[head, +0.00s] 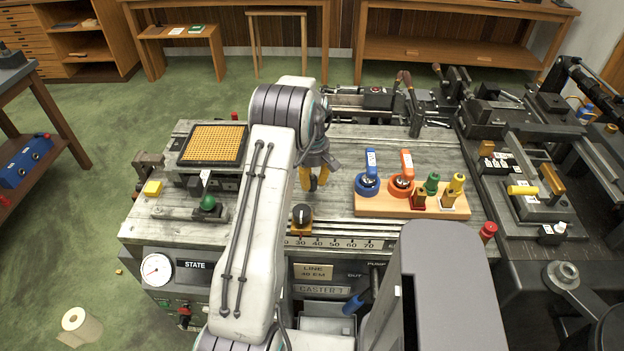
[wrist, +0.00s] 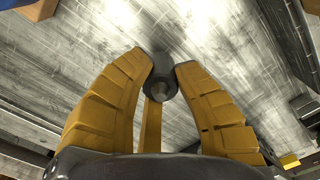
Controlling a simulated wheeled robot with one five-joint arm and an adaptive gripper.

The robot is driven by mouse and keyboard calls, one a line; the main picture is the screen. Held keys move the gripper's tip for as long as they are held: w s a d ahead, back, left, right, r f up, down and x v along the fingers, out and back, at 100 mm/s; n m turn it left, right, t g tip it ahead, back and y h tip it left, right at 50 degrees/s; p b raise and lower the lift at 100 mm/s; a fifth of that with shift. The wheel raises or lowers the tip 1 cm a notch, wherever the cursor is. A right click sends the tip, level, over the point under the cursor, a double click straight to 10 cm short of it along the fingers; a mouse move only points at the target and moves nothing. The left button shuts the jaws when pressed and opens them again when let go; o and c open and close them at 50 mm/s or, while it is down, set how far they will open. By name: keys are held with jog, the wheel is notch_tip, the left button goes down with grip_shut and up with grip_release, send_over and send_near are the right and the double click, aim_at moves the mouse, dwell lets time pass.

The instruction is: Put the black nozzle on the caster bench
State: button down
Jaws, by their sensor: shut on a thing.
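My gripper (head: 314,182) reaches down over the middle of the caster bench (head: 430,150), a worn grey plank top. In the wrist view its two yellow fingers (wrist: 162,82) are shut on the black nozzle (wrist: 160,76), a short dark cylinder with a round lighter end, gripped at the fingertips. In the head view the nozzle is mostly hidden by the fingers. Grey planks show behind it in the wrist view. I cannot tell whether the nozzle touches the bench top.
A wooden rack (head: 385,206) with blue, orange, green and yellow pieces stands right of my gripper. A black knob (head: 302,215) sits at the front edge. An orange grid tray (head: 213,144) and a green knob (head: 208,202) are left. Dark machinery (head: 500,130) fills the right. Planks around my gripper are clear.

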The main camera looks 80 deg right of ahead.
aim_at(312, 177)
jog(key=shift+f, duration=0.2)
jog(key=shift+f, duration=0.2)
jog(key=c, duration=1.1)
grip_release()
jog(key=shift+r, duration=0.1)
notch_tip(312, 177, up, 10)
jog(key=shift+f+b, duration=0.25)
jog(key=shift+b, duration=0.3)
jog(key=shift+w+r+b, duration=0.1)
jog(key=shift+r+b, duration=0.7)
jog(key=shift+r, duration=0.6)
